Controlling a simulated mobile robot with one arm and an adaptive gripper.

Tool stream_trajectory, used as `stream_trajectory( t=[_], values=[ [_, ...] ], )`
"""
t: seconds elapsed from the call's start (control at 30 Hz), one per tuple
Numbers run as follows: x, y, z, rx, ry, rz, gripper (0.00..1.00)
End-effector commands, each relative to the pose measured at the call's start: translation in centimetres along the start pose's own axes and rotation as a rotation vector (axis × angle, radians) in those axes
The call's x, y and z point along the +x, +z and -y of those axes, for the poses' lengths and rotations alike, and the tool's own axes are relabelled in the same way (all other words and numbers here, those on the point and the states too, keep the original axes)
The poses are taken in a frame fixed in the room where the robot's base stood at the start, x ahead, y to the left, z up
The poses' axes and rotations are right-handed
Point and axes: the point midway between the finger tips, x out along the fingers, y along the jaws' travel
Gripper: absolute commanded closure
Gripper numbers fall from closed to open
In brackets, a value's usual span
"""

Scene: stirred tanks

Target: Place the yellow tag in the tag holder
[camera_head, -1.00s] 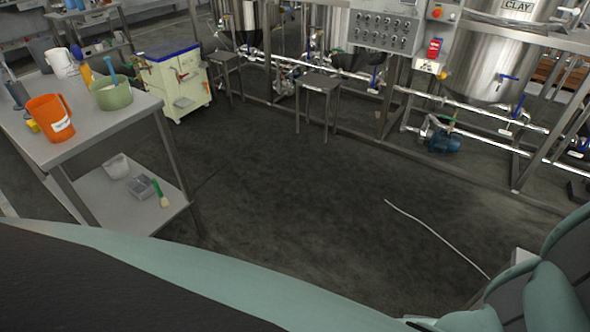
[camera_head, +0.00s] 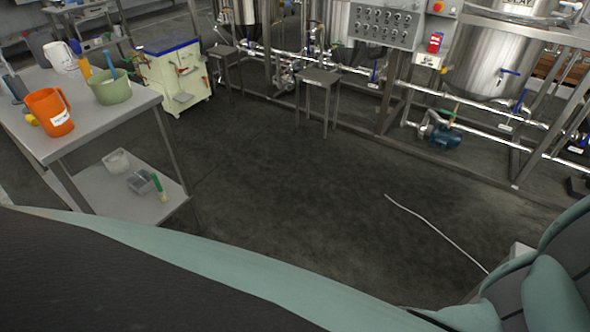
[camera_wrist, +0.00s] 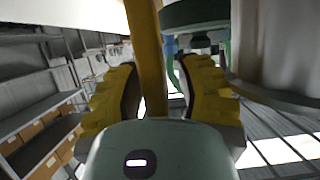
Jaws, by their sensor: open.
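I cannot make out a yellow tag or a tag holder for certain in either view. In the wrist view my gripper (camera_wrist: 161,72) is open, with its two yellow-padded fingers apart. A yellow upright bar (camera_wrist: 147,50) runs down from the top edge and shows between the fingers; I cannot tell what it is or whether it touches them. In the head view the gripper is out of sight. A red piece (camera_head: 435,42) sits on the tank frame just right of the grey control panel (camera_head: 387,23), above a small white labelled box (camera_head: 430,60).
A steel table (camera_head: 105,127) at left holds an orange jug (camera_head: 49,112) and a green pot (camera_head: 110,88). A cream cabinet (camera_head: 172,78) and stools, one here (camera_head: 318,77), stand behind. Tanks and pipes line the back. The dark floor is open, with a thin white hose (camera_head: 435,230).

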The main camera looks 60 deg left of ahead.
Motion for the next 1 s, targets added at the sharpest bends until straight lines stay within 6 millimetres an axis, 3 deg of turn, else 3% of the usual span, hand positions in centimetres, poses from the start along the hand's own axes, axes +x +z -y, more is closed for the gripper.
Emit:
stream_trajectory(
  t=[0.4,1.0],
  values=[
    [-5.5,0.3,0.1,-0.006,-0.005,0.006,0.65],
    [-10.5,0.1,0.0,-0.001,-0.001,0.005,0.65]
  ],
)
